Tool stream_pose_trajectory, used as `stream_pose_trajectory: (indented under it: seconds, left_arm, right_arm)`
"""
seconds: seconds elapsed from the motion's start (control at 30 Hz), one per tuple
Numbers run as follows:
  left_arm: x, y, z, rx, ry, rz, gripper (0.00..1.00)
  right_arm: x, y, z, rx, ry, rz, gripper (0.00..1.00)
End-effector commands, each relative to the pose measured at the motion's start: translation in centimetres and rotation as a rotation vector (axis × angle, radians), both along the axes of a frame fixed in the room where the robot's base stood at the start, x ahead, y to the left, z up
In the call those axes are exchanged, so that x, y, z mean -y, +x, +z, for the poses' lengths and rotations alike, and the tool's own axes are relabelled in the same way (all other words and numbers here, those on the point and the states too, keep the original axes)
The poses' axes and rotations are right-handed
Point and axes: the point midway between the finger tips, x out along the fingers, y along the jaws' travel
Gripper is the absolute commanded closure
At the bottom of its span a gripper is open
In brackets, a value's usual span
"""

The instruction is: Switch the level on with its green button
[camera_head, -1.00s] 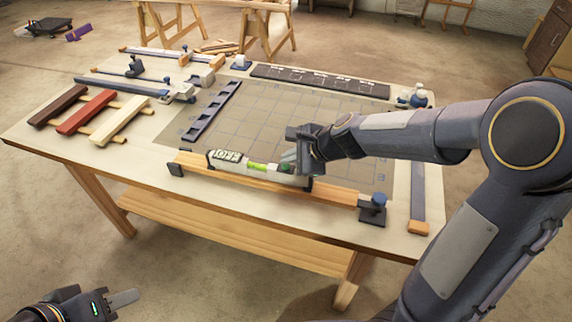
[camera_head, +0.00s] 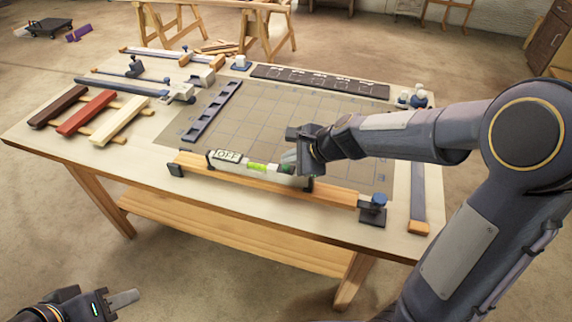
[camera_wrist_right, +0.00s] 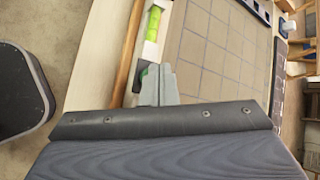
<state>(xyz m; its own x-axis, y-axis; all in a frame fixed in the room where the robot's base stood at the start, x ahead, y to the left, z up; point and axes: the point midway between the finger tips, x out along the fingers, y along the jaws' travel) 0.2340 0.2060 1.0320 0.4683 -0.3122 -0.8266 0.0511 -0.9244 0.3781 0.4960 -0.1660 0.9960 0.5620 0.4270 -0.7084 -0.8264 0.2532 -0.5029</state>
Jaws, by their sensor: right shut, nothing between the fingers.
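The level (camera_head: 262,169) is a pale bar with a yellow-green vial, standing on a wooden lath near the table's front edge. Its display (camera_head: 228,155) appears to read OFF. The green button (camera_head: 286,169) is at its right end, partly hidden by my right gripper. My right gripper (camera_head: 290,158) is shut and empty, its fingertips at the button; I cannot tell whether they press it. In the right wrist view the fingertips (camera_wrist_right: 160,85) lie beside a sliver of green (camera_wrist_right: 143,73). My left gripper (camera_head: 122,299) hangs low at the left, away from the table; its opening is unclear.
The lath (camera_head: 330,193) rests in dark end holders, one with a blue knob (camera_head: 379,199). A gridded mat (camera_head: 300,115) lies behind it, with a dark slotted rack (camera_head: 212,112). Coloured laths (camera_head: 86,111) and several clamps (camera_head: 170,90) occupy the table's left side.

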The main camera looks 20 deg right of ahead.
Motion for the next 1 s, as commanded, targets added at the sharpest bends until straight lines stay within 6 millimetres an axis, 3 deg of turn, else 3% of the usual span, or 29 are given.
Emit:
stream_pose_trajectory:
  seconds: [1.0]
  left_arm:
    - [0.0,0.0,-0.77,0.0,0.0,0.0,0.64]
  right_arm:
    - [0.02,-0.02,-0.91,0.0,0.0,0.0,1.0]
